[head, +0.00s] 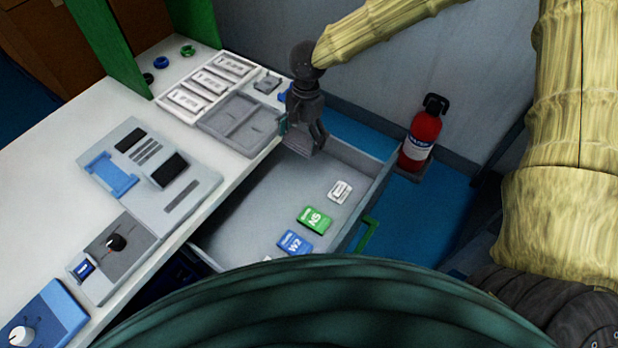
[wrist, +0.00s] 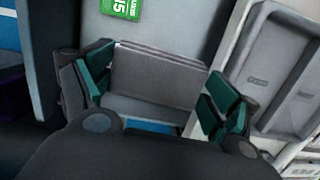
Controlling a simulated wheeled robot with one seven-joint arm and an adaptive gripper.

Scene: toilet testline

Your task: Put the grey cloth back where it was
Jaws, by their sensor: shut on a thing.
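The grey cloth (wrist: 158,75) is a flat, folded grey piece between the teal pads of my gripper (wrist: 160,88) in the wrist view. My gripper is shut on it. In the head view my gripper (head: 304,138) points down at the back end of the open drawer (head: 255,205), close to the table's edge. A small grey part of the cloth shows at the fingertips there; most of it is hidden. Whether the cloth touches the drawer floor, I cannot tell.
The drawer holds a white card (head: 340,191), a green card (head: 314,220) and a blue card (head: 294,243). The drawer's middle is clear.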

